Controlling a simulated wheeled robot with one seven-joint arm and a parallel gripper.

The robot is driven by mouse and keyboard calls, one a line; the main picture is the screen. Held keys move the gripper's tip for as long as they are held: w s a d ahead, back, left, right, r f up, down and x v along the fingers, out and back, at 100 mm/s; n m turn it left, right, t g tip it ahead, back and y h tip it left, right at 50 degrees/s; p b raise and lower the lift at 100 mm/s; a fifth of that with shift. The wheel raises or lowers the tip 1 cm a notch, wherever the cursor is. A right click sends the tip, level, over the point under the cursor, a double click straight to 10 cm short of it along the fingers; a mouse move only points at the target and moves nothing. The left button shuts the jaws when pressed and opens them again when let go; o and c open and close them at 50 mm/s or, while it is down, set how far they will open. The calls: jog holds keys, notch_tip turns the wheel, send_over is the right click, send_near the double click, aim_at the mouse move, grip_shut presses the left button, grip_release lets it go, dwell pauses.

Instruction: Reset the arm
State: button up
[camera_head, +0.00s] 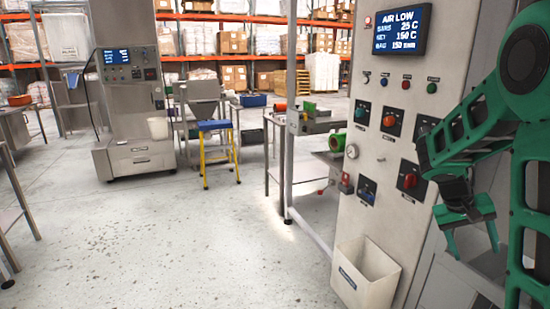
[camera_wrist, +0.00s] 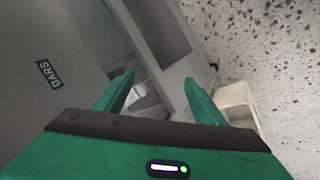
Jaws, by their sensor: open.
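My green arm is folded at the right edge of the head view. My gripper (camera_head: 472,240) hangs fingers down, open and empty, at the right of the grey control panel (camera_head: 398,170). In the wrist view my gripper (camera_wrist: 158,97) shows its two green fingers spread apart with nothing held between them. Beyond the fingers are grey metal surfaces, and speckled floor lies at the upper right.
The panel carries a display (camera_head: 401,30), several knobs and a white bin (camera_head: 365,272) low on its front. A blue and yellow step stool (camera_head: 216,150), another machine (camera_head: 130,95) and steel tables stand farther back. The floor (camera_head: 170,240) at centre left is clear.

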jog(key=s+a+y, duration=0.2)
jog(key=s+a, duration=0.2)
jog(key=s, duration=0.4)
jog(key=s+a+r+m+y, duration=0.1)
jog(key=s+a+y, duration=0.1)
jog(key=s+a, duration=0.3)
jog(key=s+a+r+t+y, duration=0.1)
jog(key=s+a, duration=0.4)
jog(key=s, duration=0.6)
jog(key=shift+s+r+m+y, duration=0.15)
jog(key=shift+r+m+y, duration=0.1)
jog(key=shift+m+y, duration=0.2)
jog(key=shift+d, duration=0.1)
jog(key=shift+w+f, duration=0.25)
jog(key=shift+w, duration=0.35)
jog(key=shift+c, duration=0.6)
